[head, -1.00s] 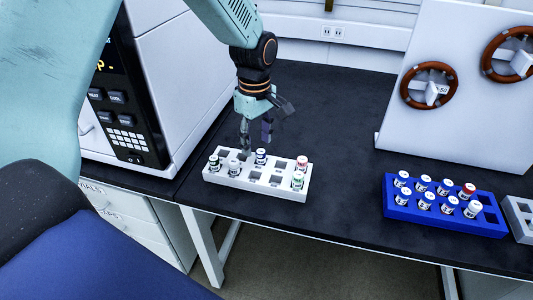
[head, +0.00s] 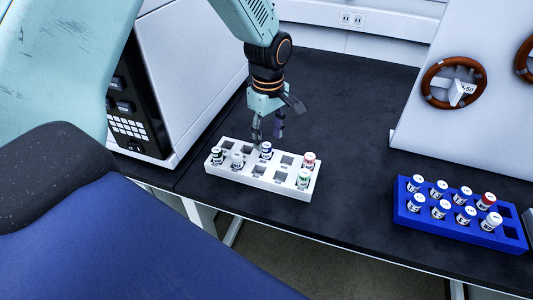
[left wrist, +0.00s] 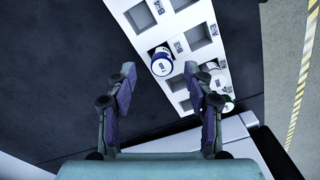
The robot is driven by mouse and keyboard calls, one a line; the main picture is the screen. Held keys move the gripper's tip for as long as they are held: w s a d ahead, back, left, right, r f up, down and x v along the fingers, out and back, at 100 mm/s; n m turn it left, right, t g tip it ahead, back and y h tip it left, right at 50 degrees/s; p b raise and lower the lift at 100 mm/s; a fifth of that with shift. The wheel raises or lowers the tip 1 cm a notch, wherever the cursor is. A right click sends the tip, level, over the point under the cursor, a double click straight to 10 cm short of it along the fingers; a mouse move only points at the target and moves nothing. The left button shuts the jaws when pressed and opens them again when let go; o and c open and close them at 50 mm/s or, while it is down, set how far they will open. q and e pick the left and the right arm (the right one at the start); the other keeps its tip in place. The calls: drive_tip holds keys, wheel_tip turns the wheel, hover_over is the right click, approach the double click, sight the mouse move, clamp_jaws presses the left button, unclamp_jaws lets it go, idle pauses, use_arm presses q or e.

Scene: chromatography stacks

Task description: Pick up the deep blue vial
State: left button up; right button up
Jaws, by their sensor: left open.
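The deep blue vial (head: 266,150) has a blue cap ring and a white top. It stands upright in the back row of a white rack (head: 285,193). My left gripper (head: 267,131) points down just above and behind it, open and empty. In the left wrist view the blue vial (left wrist: 162,63) lies ahead, in line with the gap between the open fingers (left wrist: 160,84). The fingers do not hold it. My right gripper is not in view.
The white rack also holds a dark-capped vial (head: 216,155), a white one (head: 237,159), a red one (head: 309,159) and a green one (head: 304,178). A blue rack (head: 459,238) with several vials stands to the right. A white instrument (head: 195,75) stands left. Bench between racks is clear.

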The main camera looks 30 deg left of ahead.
sight(267, 145)
use_arm(q)
wheel_tip(267, 145, down, 3)
drive_tip(key=shift+s+a+b, duration=0.1)
drive_tip(key=shift+s+b, duration=0.05)
drive_tip(key=shift+b, duration=0.15)
drive_tip(key=shift+f, duration=0.4)
drive_tip(key=shift+c, duration=0.8)
drive_tip(key=c, duration=0.5)
clamp_jaws()
